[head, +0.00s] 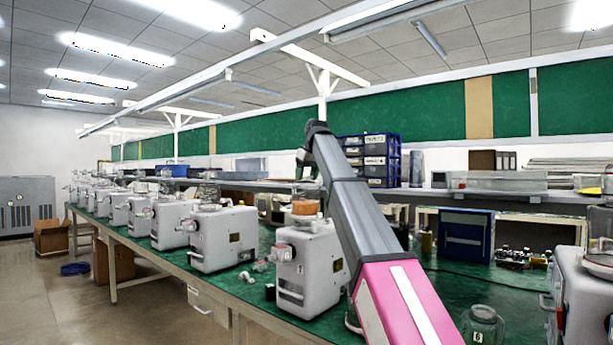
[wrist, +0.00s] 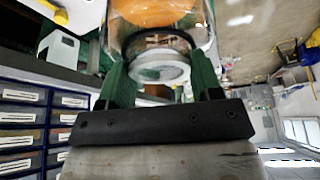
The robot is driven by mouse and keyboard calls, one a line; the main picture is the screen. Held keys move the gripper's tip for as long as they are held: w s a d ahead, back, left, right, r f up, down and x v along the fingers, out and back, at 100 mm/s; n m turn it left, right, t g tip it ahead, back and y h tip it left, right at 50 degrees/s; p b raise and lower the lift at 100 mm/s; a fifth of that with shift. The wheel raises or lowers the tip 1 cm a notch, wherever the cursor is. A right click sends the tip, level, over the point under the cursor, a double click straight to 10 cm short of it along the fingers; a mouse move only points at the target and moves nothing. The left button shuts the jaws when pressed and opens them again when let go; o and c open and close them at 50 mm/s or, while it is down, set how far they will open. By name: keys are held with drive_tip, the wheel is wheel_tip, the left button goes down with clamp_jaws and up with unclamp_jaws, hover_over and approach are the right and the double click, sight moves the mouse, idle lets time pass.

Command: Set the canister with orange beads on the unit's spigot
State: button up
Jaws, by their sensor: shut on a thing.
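The canister with orange beads (head: 306,207) is clear and shows over the top of the near white-grey unit (head: 311,268). In the wrist view the canister (wrist: 150,14) fills the top edge, with its pale round end (wrist: 158,68) between green fingers. My gripper (head: 306,168) is shut on that end from above; its fingers also show in the wrist view (wrist: 160,76). The canister looks about upright in the head view. Its lower end meets the unit's top in the picture; I cannot tell whether it rests on the spigot, which is hidden.
A row of similar units (head: 224,238) runs left along the green bench (head: 262,305). A clear empty jar (head: 483,326) stands at the front right, beside another unit (head: 585,290). A blue box (head: 466,237) and blue drawers (head: 375,160) are behind my arm.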

drive_tip(key=shift+f, duration=1.35)
idle(0.3)
drive_tip(key=o, duration=1.4)
drive_tip(key=v, duration=0.9)
drive_tip(key=shift+d+r, duration=0.1)
drive_tip(key=shift+r, duration=0.35)
drive_tip(key=shift+s+d+r, duration=0.1)
drive_tip(key=shift+s+r, duration=0.2)
drive_tip(key=shift+r, duration=0.15)
